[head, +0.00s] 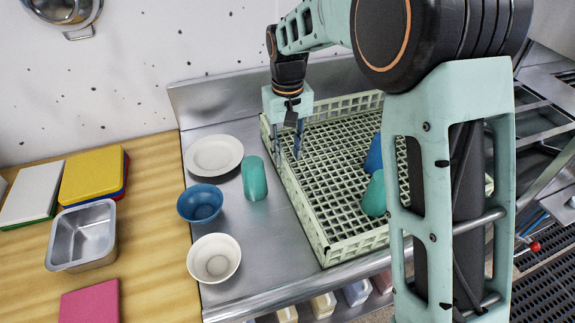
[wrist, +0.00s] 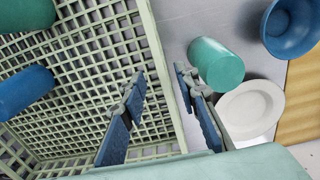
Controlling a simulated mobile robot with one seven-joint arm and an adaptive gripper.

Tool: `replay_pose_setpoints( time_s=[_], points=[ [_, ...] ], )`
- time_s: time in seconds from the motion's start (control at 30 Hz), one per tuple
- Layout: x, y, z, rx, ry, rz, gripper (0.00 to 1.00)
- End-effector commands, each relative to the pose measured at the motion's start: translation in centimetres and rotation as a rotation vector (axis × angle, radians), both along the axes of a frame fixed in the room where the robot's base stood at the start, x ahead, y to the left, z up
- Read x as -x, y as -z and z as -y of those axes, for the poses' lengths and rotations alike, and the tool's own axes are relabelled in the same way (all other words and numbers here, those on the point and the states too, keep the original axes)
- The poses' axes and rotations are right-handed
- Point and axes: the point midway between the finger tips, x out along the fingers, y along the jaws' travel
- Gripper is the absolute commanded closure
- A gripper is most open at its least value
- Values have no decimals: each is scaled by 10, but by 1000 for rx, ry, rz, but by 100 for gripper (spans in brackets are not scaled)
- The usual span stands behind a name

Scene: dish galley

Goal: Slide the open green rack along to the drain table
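The open pale green rack (head: 355,244) sits on the metal table, its gridded floor in view. It holds a blue cup (head: 373,155) and a green cup (head: 374,196), partly hidden behind my arm in the head view. My gripper (head: 287,154) is at the rack's left wall, toward the back. In the wrist view, the fingers of my gripper (wrist: 158,76) are apart, with the rack wall (wrist: 160,50) running between them. One finger is over the rack's inside and the other outside. Whether either touches the wall I cannot tell. I cannot make out the drain table for certain.
Left of the rack stand a teal cup (head: 255,178), a white plate (head: 214,155), a blue bowl (head: 200,203) and a cream bowl (head: 214,258). A wooden counter (head: 150,225) with boards and a steel pan (head: 82,236) adjoins. A wall is behind.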

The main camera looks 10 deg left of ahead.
Motion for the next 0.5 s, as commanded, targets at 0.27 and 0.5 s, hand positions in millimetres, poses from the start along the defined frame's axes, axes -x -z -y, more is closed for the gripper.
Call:
replay_pose_setpoints(
  time_s=[0.27, 0.5],
  points=[
    [0, -36, 0, -1, -1, 1, 71],
    [0, -40, 0, 0, -1, -1, 71]
  ],
)
